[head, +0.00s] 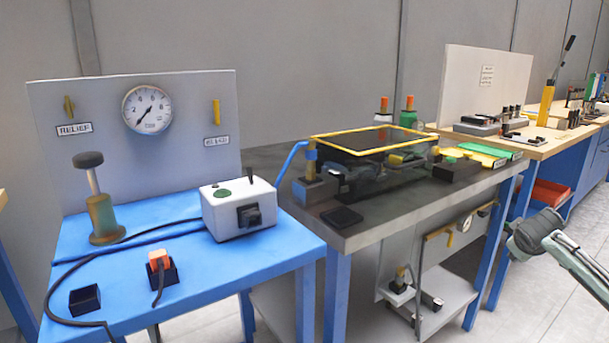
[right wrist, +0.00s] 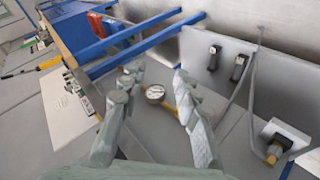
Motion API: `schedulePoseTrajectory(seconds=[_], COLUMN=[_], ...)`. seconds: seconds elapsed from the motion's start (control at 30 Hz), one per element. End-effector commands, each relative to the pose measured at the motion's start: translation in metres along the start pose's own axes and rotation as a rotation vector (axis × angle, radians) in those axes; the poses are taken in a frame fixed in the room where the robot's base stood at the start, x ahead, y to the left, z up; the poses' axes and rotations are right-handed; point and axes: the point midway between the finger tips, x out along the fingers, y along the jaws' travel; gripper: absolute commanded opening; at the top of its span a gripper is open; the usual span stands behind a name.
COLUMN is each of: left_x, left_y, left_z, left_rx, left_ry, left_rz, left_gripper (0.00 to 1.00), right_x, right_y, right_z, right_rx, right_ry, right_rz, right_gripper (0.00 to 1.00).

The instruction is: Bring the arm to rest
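Part of my right arm (head: 560,245) comes in from the right edge of the head view, over the floor and to the right of the grey-topped bench (head: 385,222). In the right wrist view my right gripper (right wrist: 158,74) has its two fingers spread apart with nothing held between them. A small round gauge (right wrist: 155,93) with a brass fitting shows in the gap, beyond the fingers. My left gripper is in neither view.
A blue table (head: 215,262) at left holds a pressure-gauge panel (head: 195,130), a white switch box (head: 238,208) and a hand pump (head: 102,212). A lower panel (head: 455,255) with pipes sits under the grey bench. Open floor (head: 515,310) lies at lower right.

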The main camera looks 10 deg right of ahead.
Motion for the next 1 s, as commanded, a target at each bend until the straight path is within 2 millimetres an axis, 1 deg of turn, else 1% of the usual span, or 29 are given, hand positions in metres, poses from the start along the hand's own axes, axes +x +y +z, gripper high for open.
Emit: schedulePoseTrajectory(seconds=[0.03,0.07,0.1,0.17,0.2,0.27,0.3,0.37,0.4,0.47,0.5,0.57,0.6,0.63,0.7,0.77,0.8,0.87,0.9,0.97,1.0], left_x=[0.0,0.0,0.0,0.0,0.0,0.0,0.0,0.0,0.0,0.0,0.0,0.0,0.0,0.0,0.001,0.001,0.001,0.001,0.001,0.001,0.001], left_y=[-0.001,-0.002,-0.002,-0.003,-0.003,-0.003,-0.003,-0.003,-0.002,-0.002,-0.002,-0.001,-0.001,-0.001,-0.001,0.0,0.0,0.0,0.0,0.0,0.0], left_z=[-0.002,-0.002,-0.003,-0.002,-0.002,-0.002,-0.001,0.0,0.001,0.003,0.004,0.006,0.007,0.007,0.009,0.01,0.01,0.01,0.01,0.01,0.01], left_rx=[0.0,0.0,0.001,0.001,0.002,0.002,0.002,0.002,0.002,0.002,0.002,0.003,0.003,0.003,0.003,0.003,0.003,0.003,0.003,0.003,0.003], left_ry=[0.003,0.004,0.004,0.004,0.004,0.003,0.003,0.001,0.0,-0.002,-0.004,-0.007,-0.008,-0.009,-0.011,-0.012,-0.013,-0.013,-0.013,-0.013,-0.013], left_rz=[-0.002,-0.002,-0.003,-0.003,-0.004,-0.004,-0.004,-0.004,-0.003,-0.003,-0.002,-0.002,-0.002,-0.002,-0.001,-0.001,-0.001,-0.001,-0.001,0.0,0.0], left_gripper=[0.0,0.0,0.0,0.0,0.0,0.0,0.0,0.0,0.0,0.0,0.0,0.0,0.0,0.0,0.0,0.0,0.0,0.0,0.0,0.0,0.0], right_x=[0.019,0.028,0.037,0.05,0.056,0.062,0.065,0.068,0.068,0.069,0.069,0.067,0.066,0.065,0.06,0.055,0.051,0.044,0.039,0.029,0.02], right_y=[-0.024,-0.036,-0.051,-0.071,-0.083,-0.099,-0.108,-0.121,-0.128,-0.139,-0.145,-0.153,-0.158,-0.162,-0.195,-0.22,-0.237,-0.265,-0.284,-0.317,-0.341], right_z=[0.036,0.054,0.079,0.116,0.14,0.173,0.193,0.221,0.239,0.264,0.281,0.304,0.32,0.332,0.337,0.345,0.35,0.358,0.362,0.369,0.372], right_rx=[-0.059,-0.09,-0.133,-0.196,-0.236,-0.289,-0.323,-0.37,-0.399,-0.44,-0.466,-0.503,-0.528,-0.547,-0.493,-0.459,-0.437,-0.401,-0.376,-0.334,-0.303], right_ry=[-0.04,-0.055,-0.074,-0.1,-0.115,-0.133,-0.143,-0.156,-0.165,-0.176,-0.183,-0.192,-0.199,-0.203,-0.203,-0.21,-0.216,-0.223,-0.229,-0.237,-0.243], right_rz=[0.0,0.002,0.004,0.003,0.001,-0.005,-0.011,-0.019,-0.026,-0.037,-0.045,-0.058,-0.066,-0.073,-0.117,-0.152,-0.175,-0.213,-0.24,-0.284,-0.317], right_gripper=[0.32,0.32,0.32,0.32,0.32,0.32,0.32,0.32,0.32,0.32,0.32,0.32,0.32,0.32,0.32,0.32,0.32,0.32,0.32,0.32,0.32])
